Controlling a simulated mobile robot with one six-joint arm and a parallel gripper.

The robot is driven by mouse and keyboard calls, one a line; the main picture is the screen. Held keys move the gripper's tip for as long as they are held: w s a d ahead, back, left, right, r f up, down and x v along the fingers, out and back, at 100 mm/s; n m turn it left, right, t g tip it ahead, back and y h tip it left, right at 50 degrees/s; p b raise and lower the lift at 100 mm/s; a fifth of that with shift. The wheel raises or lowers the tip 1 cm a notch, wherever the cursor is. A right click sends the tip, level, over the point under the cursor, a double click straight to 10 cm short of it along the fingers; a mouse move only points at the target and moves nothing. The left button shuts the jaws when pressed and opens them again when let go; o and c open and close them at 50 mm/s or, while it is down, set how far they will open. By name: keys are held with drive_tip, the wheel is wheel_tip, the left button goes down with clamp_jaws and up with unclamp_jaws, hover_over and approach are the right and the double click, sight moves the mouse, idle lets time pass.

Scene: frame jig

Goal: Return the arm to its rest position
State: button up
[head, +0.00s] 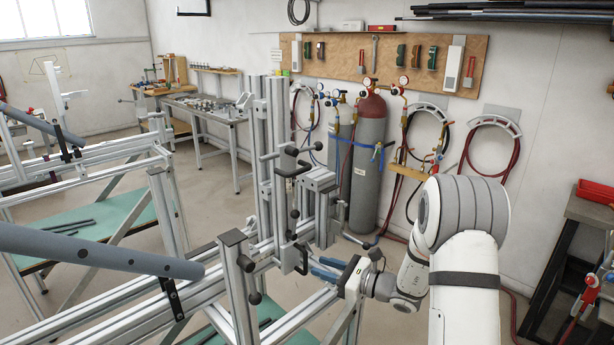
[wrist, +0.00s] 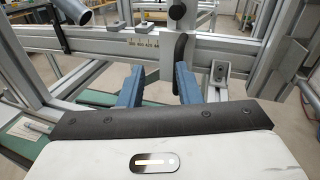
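My gripper (head: 322,268) is stretched out to the left from my white arm, low beside the aluminium frame jig (head: 240,290). Beyond the fingertips is a dark upright clamp handle (wrist: 181,55) in front of an aluminium rail (wrist: 120,44). I cannot tell the exact gap between fingertips and handle. My white arm is bent, with its thick grey-banded joint at the right of the head view.
Clamp posts with dark handles (head: 292,170) rise close to my gripper. A grey tube (head: 90,250) lies across the jig at left. Gas cylinders (head: 368,160) stand behind at the wall. A bench with a red tray (head: 594,192) is at the right.

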drive_tip(key=s+a+r+n+g+h, duration=0.2)
drive_tip(key=s+r+n+g, duration=0.15)
drive_tip(key=s+n, duration=0.4)
drive_tip(key=s+a+r+n+g+h, duration=0.25)
drive_tip(key=s+n+g, duration=0.25)
drive_tip(key=s, duration=0.5)
drive_tip(key=s+d+r+n+t+h, duration=0.2)
drive_tip(key=s+d+r+n+h, duration=0.1)
drive_tip(key=s+d+n+h, duration=0.7)
drive_tip(key=s+d+n, duration=0.1)
drive_tip(key=s+d, duration=0.2)
drive_tip(key=shift+s+r, duration=0.3)
drive_tip(key=shift+r, duration=0.05)
